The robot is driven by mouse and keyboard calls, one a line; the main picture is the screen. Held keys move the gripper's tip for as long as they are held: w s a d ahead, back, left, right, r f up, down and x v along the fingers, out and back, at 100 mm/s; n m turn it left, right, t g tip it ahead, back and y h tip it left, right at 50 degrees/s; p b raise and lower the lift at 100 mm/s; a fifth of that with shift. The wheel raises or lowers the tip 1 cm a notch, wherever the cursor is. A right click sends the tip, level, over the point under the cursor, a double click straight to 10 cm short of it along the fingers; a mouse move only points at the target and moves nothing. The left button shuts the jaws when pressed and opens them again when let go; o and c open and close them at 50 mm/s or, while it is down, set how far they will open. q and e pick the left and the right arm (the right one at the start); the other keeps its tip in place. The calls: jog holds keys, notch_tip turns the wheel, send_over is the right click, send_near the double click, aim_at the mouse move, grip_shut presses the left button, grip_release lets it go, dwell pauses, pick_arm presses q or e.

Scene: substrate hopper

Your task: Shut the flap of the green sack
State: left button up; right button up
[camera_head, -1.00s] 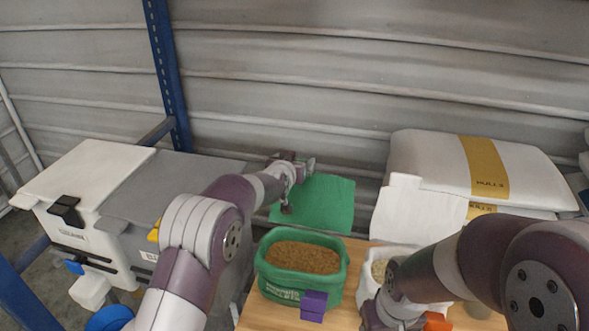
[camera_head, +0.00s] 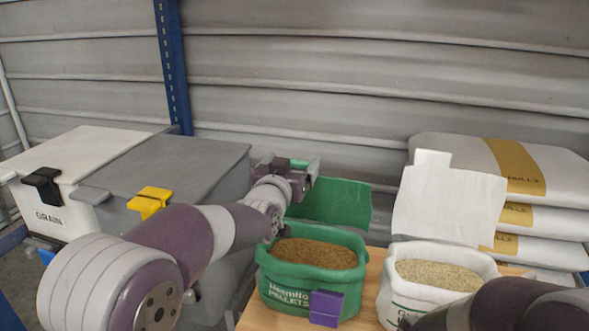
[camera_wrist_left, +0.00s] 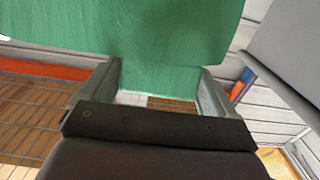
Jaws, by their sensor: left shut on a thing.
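The green sack (camera_head: 268,283) stands open on the wooden table, full of brown pellets (camera_head: 315,253). Its green flap (camera_head: 340,203) stands up and back behind the mouth. My left gripper (camera_head: 312,172) is at the flap's upper left edge, shut on the flap. In the left wrist view, the flap (camera_wrist_left: 150,30) runs down between the two fingers of my left gripper (camera_wrist_left: 150,90).
A white sack (camera_head: 400,300) of pale grain with its own raised flap (camera_head: 450,205) stands close on the right. Several full sacks (camera_head: 515,180) are stacked behind it. A grey bin (camera_head: 175,165) and a white bin (camera_head: 75,160) stand left. Bare table (camera_head: 265,318) shows in front.

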pick_arm(q)
jog(key=shift+s+f, duration=0.2)
jog(key=shift+s, duration=0.05)
jog(key=o, duration=1.2)
jog(key=shift+a, duration=0.1)
jog(key=shift+r, duration=0.1)
jog(key=v, duration=1.2)
jog(key=shift+s, duration=0.35)
